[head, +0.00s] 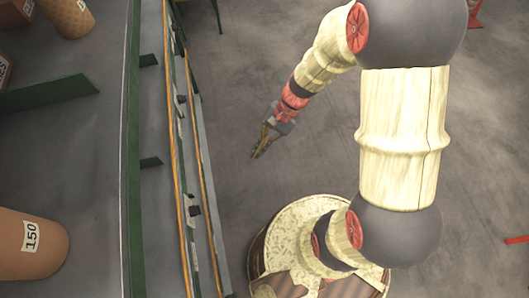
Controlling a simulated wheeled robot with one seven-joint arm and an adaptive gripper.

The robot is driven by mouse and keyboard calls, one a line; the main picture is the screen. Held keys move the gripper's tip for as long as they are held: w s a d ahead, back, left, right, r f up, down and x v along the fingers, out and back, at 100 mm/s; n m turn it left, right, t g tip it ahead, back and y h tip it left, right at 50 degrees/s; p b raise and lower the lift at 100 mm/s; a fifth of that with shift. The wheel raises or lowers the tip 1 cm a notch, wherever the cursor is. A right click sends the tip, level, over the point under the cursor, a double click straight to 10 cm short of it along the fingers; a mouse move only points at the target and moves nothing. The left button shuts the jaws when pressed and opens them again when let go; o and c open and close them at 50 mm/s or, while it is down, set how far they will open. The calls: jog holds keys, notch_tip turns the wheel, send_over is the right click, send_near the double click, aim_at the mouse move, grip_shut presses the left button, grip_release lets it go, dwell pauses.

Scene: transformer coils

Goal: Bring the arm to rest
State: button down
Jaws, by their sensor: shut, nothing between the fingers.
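My arm, in cream segments with dark grey joints and red discs, rises from my round base in the head view and bends over at the top. Its forearm reaches down and to the left. My gripper (260,150) is at its end, shut and empty, with its fingers pointing down-left. It is over bare floor, to the right of the long rail structure, and apart from it.
A long rail structure (205,190) with green, orange and grey edges runs top to bottom at left. Beyond it lie a brown cylinder labelled 150 (45,250), another cylinder (72,18) and a green bar (50,95). Grey floor (245,80) around my gripper is clear.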

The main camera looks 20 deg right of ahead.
jog(key=shift+s+d+r+n, duration=0.25)
jog(key=shift+s+n, duration=0.05)
